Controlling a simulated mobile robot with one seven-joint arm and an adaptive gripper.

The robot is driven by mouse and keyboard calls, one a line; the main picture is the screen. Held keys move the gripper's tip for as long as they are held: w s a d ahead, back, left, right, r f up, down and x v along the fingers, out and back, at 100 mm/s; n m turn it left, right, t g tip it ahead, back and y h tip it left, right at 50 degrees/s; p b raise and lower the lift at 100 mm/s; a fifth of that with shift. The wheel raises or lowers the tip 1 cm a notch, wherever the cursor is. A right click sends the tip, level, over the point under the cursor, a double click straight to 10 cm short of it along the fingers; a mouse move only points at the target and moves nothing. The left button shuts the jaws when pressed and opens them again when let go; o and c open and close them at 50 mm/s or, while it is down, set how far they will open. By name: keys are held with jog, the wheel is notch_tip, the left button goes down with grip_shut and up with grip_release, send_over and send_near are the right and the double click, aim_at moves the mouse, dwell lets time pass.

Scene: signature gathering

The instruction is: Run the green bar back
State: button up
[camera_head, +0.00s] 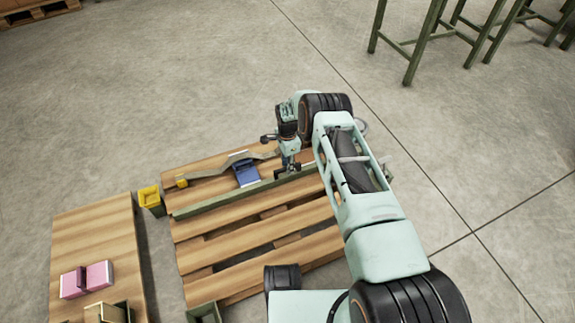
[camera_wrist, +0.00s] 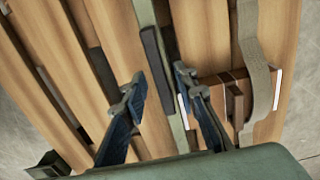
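The long green bar (camera_head: 225,202) lies across the slatted wooden pallet (camera_head: 205,255) in the head view. Its right end is near my gripper (camera_head: 287,172). In the wrist view the green bar (camera_wrist: 146,12) runs down between the fingers, with a dark block (camera_wrist: 155,65) along it just ahead of the fingertips. My gripper (camera_wrist: 158,88) is open, one finger on each side of the bar's line. I cannot tell whether either finger touches the bar. The bar's lower part is hidden by my gripper's body in the wrist view.
A blue object (camera_head: 246,173) and a bent brown strip (camera_head: 215,167) lie behind the bar. A second wooden platform (camera_head: 95,235) holds pink boxes (camera_head: 87,279). Floor behind the pallet is clear.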

grip_shut()
jog(key=shift+s, duration=0.1)
